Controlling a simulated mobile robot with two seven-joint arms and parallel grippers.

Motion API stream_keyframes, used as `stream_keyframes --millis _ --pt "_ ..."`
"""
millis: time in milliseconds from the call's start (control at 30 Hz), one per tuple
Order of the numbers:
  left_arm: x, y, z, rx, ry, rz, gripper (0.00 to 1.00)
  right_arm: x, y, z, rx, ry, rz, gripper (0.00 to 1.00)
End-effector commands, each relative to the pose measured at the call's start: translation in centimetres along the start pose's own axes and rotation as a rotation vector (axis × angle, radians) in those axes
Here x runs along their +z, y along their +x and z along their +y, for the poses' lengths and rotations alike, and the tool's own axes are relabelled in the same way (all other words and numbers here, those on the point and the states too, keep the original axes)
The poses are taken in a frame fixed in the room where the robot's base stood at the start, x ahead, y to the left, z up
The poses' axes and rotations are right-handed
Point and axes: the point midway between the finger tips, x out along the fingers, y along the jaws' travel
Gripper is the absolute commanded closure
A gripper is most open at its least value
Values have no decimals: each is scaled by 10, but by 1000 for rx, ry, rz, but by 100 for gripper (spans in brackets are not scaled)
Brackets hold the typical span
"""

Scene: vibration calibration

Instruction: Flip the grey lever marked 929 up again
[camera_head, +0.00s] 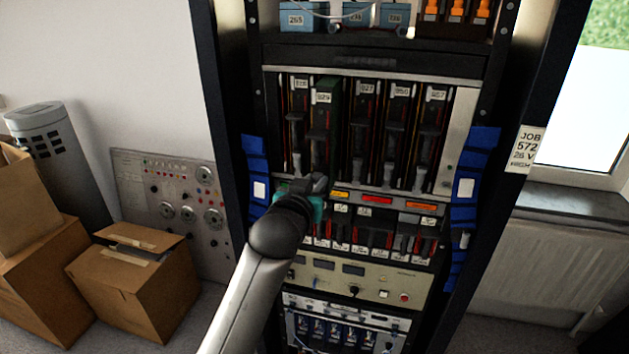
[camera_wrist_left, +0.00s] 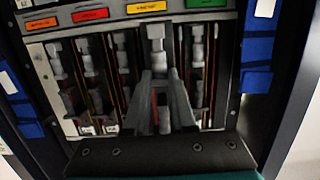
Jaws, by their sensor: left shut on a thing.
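The card module labelled 929 (camera_head: 323,98) stands in the upper row of the rack and juts out a little from its neighbours, its green side showing. My left gripper (camera_head: 319,182) is at the lower end of this module and hides its bottom part. In the left wrist view, where the rack appears upside down, my left gripper (camera_wrist_left: 158,80) is shut on a grey lever (camera_wrist_left: 156,45). The lever shows between and beyond the fingers. Its number cannot be read there, but it lines up with module 929. My right gripper is not in view.
Neighbouring modules, such as the one marked 457 (camera_head: 437,94), stand close beside it. A strip with yellow, red and orange labels (camera_head: 377,199) runs just below. Blue straps (camera_head: 257,176) flank the rack's sides. Cardboard boxes (camera_head: 137,283) lie on the floor at left.

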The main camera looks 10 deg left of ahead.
Motion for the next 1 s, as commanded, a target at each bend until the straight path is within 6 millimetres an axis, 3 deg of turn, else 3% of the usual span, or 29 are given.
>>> stream_keyframes --millis 33,67,300,667,1000 --pt "-1 0 0 -1 0 1 100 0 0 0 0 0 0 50" --pt "-1 0 0 -1 0 1 74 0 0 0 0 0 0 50" --pt "-1 0 0 0 0 1 47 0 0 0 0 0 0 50" --pt "0 -3 0 0 0 0 46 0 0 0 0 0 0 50" --pt "1 -42 0 0 1 0 46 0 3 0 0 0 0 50"
